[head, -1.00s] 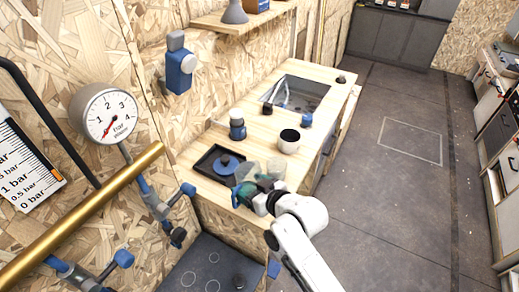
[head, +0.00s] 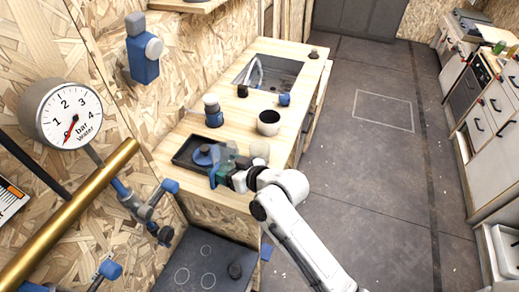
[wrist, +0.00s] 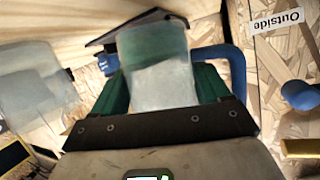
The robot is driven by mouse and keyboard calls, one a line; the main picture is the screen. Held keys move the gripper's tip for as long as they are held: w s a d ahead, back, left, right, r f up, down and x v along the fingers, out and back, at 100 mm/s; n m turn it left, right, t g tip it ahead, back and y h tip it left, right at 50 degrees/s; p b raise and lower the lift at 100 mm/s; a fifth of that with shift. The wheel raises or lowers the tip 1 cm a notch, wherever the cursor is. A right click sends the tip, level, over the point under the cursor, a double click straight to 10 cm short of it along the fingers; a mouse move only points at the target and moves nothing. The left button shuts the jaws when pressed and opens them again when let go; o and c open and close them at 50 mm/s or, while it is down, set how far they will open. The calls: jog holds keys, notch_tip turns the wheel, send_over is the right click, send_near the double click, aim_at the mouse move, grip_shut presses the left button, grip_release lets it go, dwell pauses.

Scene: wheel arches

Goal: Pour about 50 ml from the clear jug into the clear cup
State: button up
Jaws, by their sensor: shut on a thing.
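The clear jug (head: 229,156) is at the near end of the wooden counter, with a blue handle-like part beside it. My gripper (head: 232,173) is shut on the jug. In the wrist view the jug (wrist: 158,62) sits between my green jaws (wrist: 163,92), with pale contents in its lower part. The clear cup (head: 260,153) stands on the counter just right of the jug. A pale see-through shape at the left of the wrist view (wrist: 38,85) looks like the cup. I cannot tell how far the jug is tilted.
A dark tray (head: 183,160) with a blue round object (head: 206,155) lies left of the jug. A hob (head: 195,270) is in front; floor is clear at right.

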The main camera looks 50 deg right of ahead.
aim_at(236, 153)
jog(key=shift+d+f+b, duration=0.15)
jog(key=shift+f+b, duration=0.2)
jog(key=shift+s+d+r+m+t+y+b, duration=0.1)
jog(key=shift+d+r+m+t+y+b, duration=0.15)
jog(key=shift+m, duration=0.2)
jog(key=shift+d+m+t+y+b, duration=0.15)
jog(key=shift+m+y+b, duration=0.15)
jog(key=shift+m, duration=0.15)
jog(key=shift+s+d+r+m+t+y, duration=0.15)
jog(key=shift+d+r+m, duration=0.2)
jog(key=shift+r, duration=0.2)
jog(key=shift+d+r+m+t+y, duration=0.1)
jog(key=shift+d+r+m+t, duration=0.1)
jog(key=shift+r+m, duration=0.25)
jog(key=r+p, duration=0.1)
jog(key=d+r, duration=0.1)
jog(key=r, duration=0.1)
jog(key=shift+m+p, duration=0.4)
jog(key=shift+s+f+m+t+y+b, duration=0.1)
jog(key=shift+f+m+t+y+b, duration=0.15)
jog(key=shift+f+m+y+b, duration=0.35)
jog(key=shift+b, duration=0.45)
jog(key=shift+r+m+t+p, duration=0.4)
jog(key=shift+r+m, duration=0.3)
jog(key=shift+m, duration=0.1)
jog(key=shift+f+m+b, duration=0.25)
jog(key=shift+m+b, duration=0.1)
jog(key=shift+m, duration=0.05)
jog(key=shift+m+t+y, duration=0.3)
jog(key=shift+t, duration=0.1)
